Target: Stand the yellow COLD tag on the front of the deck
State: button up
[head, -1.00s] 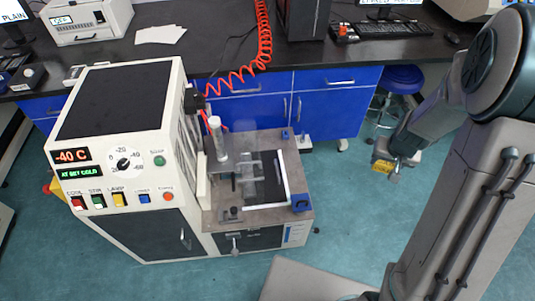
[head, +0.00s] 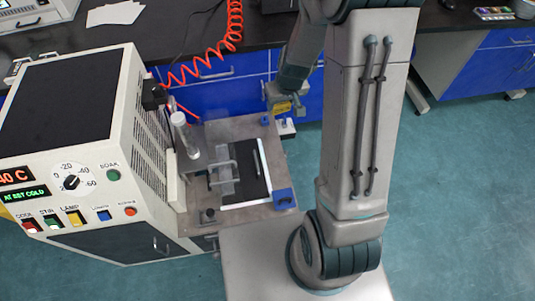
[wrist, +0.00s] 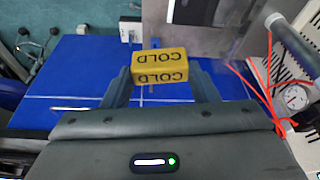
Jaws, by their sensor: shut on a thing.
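The yellow COLD tag (wrist: 160,67) is held between the two fingers of my gripper (wrist: 160,85) in the wrist view, its black lettering upside down. In the head view the tag (head: 283,107) shows small at the end of my arm, with my gripper (head: 284,97) shut on it. It is beyond the far right corner of the deck (head: 232,131), apart from it as far as I can tell. The deck is the grey metal top at the right of the white cold machine (head: 75,110).
On the deck stand a metal post (head: 185,135), a clear plastic piece (head: 222,175), a white-framed dark panel (head: 247,180) and a blue corner block (head: 285,198). A red coiled hose (head: 212,65) hangs behind. Blue cabinets (head: 310,90) stand beyond the deck.

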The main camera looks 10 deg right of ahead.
jog(key=s+d+f+n+g+y+b, duration=0.1)
jog(key=s+f+n+g+b, duration=0.15)
jog(key=f+n+b, duration=0.75)
jog(key=s+d+f+n+g+y+b, duration=0.1)
jog(key=s+f+n+y+b, duration=0.15)
jog(key=f+n+b, duration=0.75)
jog(key=w+a+f+m+b, duration=0.1)
jog(key=w+f+b, duration=0.2)
jog(key=w+a+f+m+b, duration=0.1)
jog(key=w+f+b, duration=0.2)
jog(key=w, duration=0.1)
jog(key=w+a+f+m+b, duration=0.1)
jog(key=w+f+m+b, duration=0.1)
jog(key=w+f+b, duration=0.1)
jog(key=shift+w+f+h, duration=0.35)
jog(key=shift+f+b, duration=0.85)
jog(key=shift+f, duration=1.1)
jog(key=shift+f, duration=0.15)
jog(key=o, duration=0.9)
jog(key=shift+o, duration=0.2)
